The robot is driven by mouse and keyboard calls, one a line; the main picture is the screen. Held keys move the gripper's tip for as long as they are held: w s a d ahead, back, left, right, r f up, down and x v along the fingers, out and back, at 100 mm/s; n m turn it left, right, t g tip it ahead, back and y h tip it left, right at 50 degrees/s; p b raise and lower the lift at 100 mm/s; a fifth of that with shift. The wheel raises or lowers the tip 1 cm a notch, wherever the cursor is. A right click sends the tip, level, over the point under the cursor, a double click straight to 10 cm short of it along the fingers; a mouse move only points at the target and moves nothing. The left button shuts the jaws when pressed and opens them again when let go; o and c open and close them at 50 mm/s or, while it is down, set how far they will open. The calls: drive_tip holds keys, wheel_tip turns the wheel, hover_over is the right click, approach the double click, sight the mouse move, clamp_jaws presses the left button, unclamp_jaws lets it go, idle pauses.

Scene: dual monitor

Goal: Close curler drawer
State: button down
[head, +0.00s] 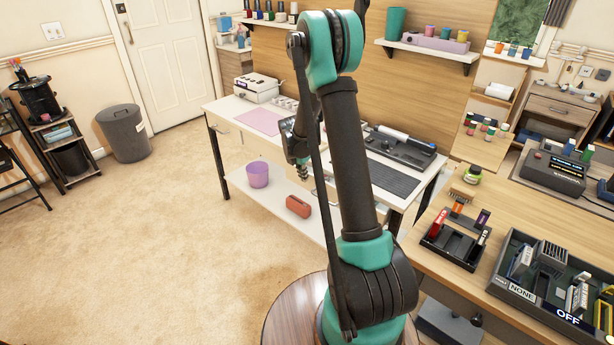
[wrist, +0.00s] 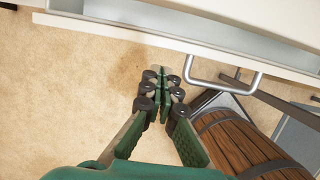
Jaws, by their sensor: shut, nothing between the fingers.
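A pale drawer front (wrist: 110,34) with a U-shaped metal handle (wrist: 250,88) runs across the top of the wrist view. A gap shows between it and the white desk edge (wrist: 240,14), so the drawer appears pulled out somewhat. In the head view my arm mostly hides the drawer area. My gripper (wrist: 163,80) is shut and empty, in front of the drawer front and left of the handle, apart from the handle. In the head view my gripper (head: 302,172) hangs at the white desk's front edge. Whether it touches the drawer front I cannot tell.
A wooden table (head: 440,267) with trays stands at right.

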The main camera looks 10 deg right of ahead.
sight(324, 185)
drive_tip(key=s+a+f+v, duration=0.1)
drive_tip(key=s+v, duration=0.1)
drive_tip(key=v, duration=0.8)
drive_tip(key=s+d+t+h, duration=0.1)
drive_tip(key=s+d, duration=0.2)
drive_tip(key=s, duration=0.5)
drive_tip(key=x, duration=1)
drive_tip(key=shift+d, duration=0.3)
drive_tip(key=shift+w+d+r, duration=0.1)
drive_tip(key=shift+w+d, duration=0.65)
drive_tip(key=shift+d, duration=0.3)
drive_tip(key=shift+w+d, duration=0.45)
drive_tip(key=shift+d, duration=0.1)
